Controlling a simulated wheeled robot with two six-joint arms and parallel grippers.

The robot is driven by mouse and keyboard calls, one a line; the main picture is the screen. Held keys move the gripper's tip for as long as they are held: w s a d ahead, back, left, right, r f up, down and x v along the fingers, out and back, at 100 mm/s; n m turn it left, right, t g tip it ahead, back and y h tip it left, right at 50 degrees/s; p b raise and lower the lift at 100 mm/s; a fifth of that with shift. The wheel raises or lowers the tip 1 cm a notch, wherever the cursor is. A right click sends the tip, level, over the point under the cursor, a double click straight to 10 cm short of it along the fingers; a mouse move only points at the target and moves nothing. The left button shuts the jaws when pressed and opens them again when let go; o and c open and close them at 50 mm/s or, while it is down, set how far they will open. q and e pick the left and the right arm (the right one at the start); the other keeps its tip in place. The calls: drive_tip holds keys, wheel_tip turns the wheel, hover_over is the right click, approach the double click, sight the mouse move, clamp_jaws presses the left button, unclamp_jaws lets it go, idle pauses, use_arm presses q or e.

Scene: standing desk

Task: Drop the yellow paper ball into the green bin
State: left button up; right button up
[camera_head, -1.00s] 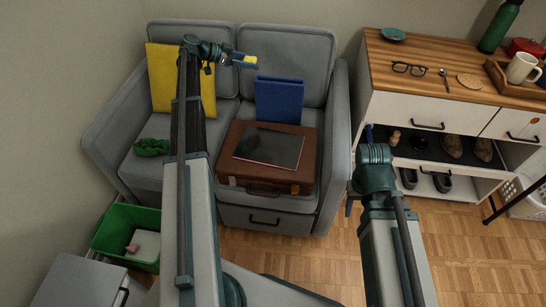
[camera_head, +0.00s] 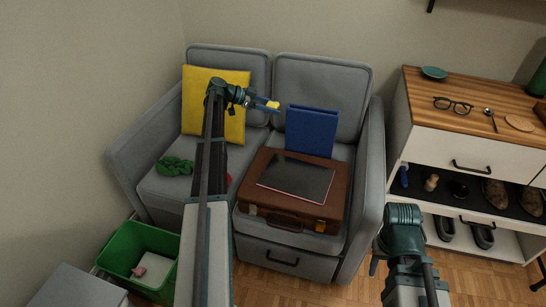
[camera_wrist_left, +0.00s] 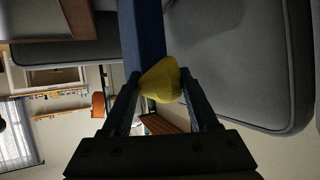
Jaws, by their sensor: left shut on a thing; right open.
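The yellow paper ball (camera_head: 271,104) is held between the fingers of my left gripper (camera_head: 262,103), raised in front of the grey sofa's backrest. The left wrist view shows the ball (camera_wrist_left: 160,80) pinched between the two dark fingertips. The green bin (camera_head: 126,236) stands on the floor at the lower left, below and left of the gripper; a pink crumpled piece (camera_head: 138,271) and a pale flat thing lie in it. My right gripper is at the lower right; its arm end (camera_head: 402,232) shows in front of the shoe cabinet, with its fingers mostly hidden.
The grey sofa (camera_head: 150,150) holds a yellow cushion (camera_head: 200,100), a green cloth (camera_head: 174,166), a blue folder (camera_head: 311,130) and a brown briefcase (camera_head: 270,205) with a dark tablet (camera_head: 298,178). A white cabinet (camera_head: 440,143) stands right. A grey box (camera_head: 75,290) stands beside the bin.

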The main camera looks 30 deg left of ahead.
use_arm(q)
wheel_tip(320, 180, down, 17)
drive_tip(key=b, duration=1.5)
drive_tip(key=shift+r, duration=0.15)
wheel_tip(320, 180, down, 4)
drive_tip(key=b, duration=0.4)
drive_tip(key=shift+f+b, duration=0.2)
drive_tip(key=shift+b, duration=0.15)
drive_tip(key=shift+r, duration=0.15)
drive_tip(key=o, duration=0.8)
drive_tip(key=shift+f, duration=0.2)
drive_tip(key=shift+o, duration=1)
drive_tip(key=shift+r, duration=0.15)
